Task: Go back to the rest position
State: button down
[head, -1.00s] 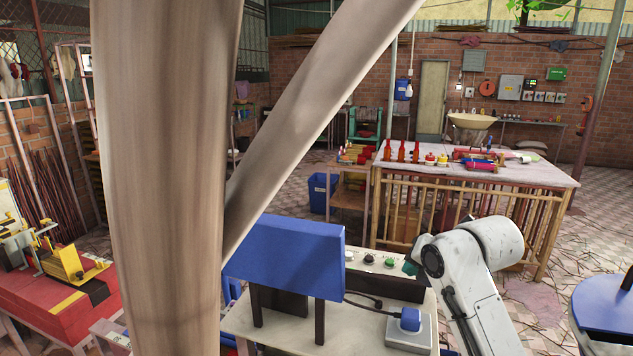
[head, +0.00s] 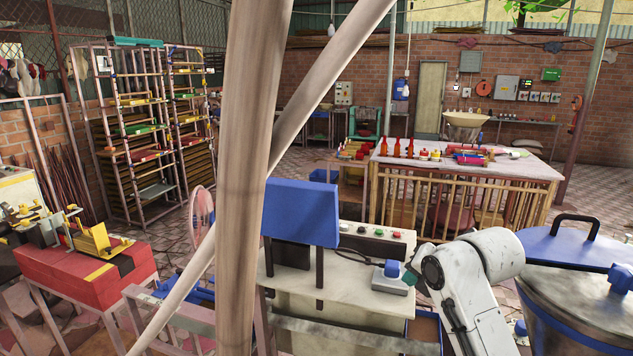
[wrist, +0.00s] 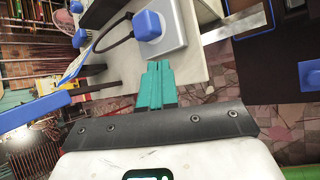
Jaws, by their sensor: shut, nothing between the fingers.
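My gripper shows in the wrist view as two teal fingers (wrist: 156,86) pressed side by side, shut with nothing between them. In that view the fingertips point toward a grey box with a blue plug (wrist: 148,25) on a pale machine top. In the head view my white arm is at the lower right, folded, and only a small teal bit of the gripper (head: 410,279) shows beside the same grey box (head: 392,283). The rest of the gripper is hidden behind my arm there.
A wooden post (head: 250,180) with a slanting brace stands close in front. The extruder machine with a blue panel (head: 301,212) is ahead. A metal vat with a blue lid (head: 575,241) stands close on the right. A long worktable (head: 480,175) is behind. Tiled floor shows between them.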

jog(key=s+f+m+g, duration=0.3)
jog(key=s+f+m, duration=1.2)
jog(key=s+f, duration=0.5)
jog(key=s+d+f+m+g+h, duration=0.1)
jog(key=s+d+f+m, duration=0.1)
jog(key=s+m, duration=0.3)
jog(key=s+d+f+m+g+h, duration=0.1)
jog(key=s+m, duration=0.4)
jog(key=s, duration=0.8)
jog(key=s+d+f+m+g+h, duration=0.1)
jog(key=s+d+f+m, duration=0.3)
jog(key=s, duration=0.5)
jog(key=shift+s+d+m+g+b, duration=0.3)
jog(key=shift+d+m+g, duration=0.05)
jog(key=shift+m+g, duration=0.4)
jog(key=shift+f, duration=0.1)
